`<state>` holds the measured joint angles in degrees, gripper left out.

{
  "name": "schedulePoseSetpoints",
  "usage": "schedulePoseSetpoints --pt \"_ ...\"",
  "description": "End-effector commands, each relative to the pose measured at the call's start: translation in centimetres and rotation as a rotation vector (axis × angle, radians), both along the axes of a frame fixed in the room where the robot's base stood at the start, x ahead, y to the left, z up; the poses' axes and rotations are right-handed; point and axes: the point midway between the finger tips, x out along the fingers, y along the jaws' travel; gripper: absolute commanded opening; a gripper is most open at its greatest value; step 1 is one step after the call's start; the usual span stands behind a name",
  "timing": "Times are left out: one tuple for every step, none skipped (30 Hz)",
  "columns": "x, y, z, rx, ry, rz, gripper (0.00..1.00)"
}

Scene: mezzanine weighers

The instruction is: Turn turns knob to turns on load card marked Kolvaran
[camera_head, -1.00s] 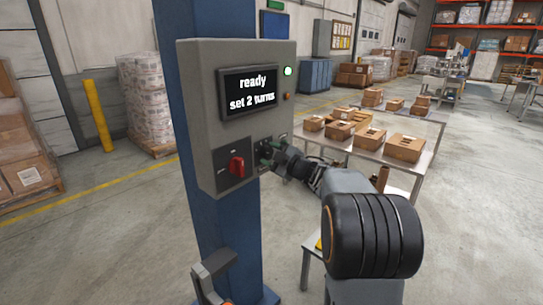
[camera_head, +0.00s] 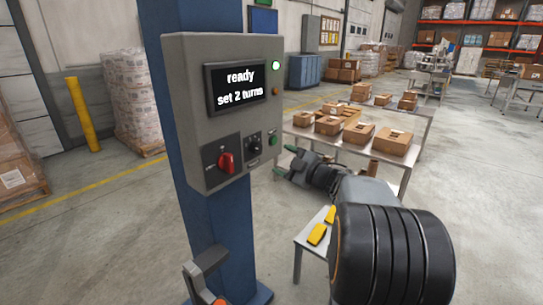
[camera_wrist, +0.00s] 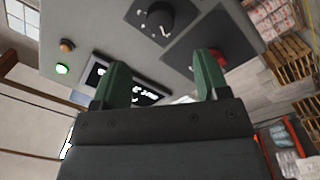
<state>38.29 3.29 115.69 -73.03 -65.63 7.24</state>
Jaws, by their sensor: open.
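The grey control box (camera_head: 190,105) is on a blue post. Its screen (camera_head: 238,90) reads "ready" and "set 2 turns". The black knob (camera_wrist: 157,18) and red switch (camera_wrist: 222,57) also show in the wrist view. My gripper (camera_head: 284,160) is open and empty, right of the box and clear of the knob. Its green fingers (camera_wrist: 163,75) are spread in the wrist view. No card marked Kolvaran is readable.
Yellow items (camera_head: 317,234) lie on a small table (camera_head: 304,238) below my arm. A steel table (camera_head: 360,143) with several cartons stands behind my gripper. A grey bracket with an orange part (camera_head: 205,270) juts out low on the post.

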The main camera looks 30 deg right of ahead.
Motion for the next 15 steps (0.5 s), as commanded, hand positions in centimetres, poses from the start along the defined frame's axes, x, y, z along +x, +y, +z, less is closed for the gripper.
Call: schedulePoseSetpoints --pt "-0.9 -0.4 0.0 -0.001 0.0 -0.004 0.68" --pt "-1.3 -0.6 0.0 -0.001 0.0 -0.004 0.68" --pt "-1.8 -0.8 -0.1 0.0 0.0 -0.004 0.68" --pt "-2.1 -0.9 -0.1 0.0 0.0 -0.004 0.68" --pt "-2.4 -1.1 -0.1 0.0 0.0 -0.003 0.68" --pt "-2.8 -1.2 -0.1 -0.001 0.0 -0.002 0.68" --pt "-3.0 -1.3 -0.1 -0.001 0.0 -0.002 0.68" --pt "-3.2 -1.4 -0.1 -0.001 0.0 -0.002 0.68" --pt "-3.4 -1.5 -0.1 -0.001 0.0 -0.002 0.68" --pt "-3.6 -1.5 -0.1 -0.001 0.0 -0.001 0.68" --pt "-3.7 -1.5 -0.1 -0.001 0.0 -0.001 0.68" --pt "-3.8 -1.5 -0.1 0.0 0.0 0.0 0.68" --pt "-3.8 -1.6 -0.1 0.0 0.0 0.0 0.68" --pt "-3.9 -1.6 -0.2 0.0 0.0 0.0 0.68" --pt "-3.9 -1.6 -0.2 0.0 0.001 0.001 0.68"
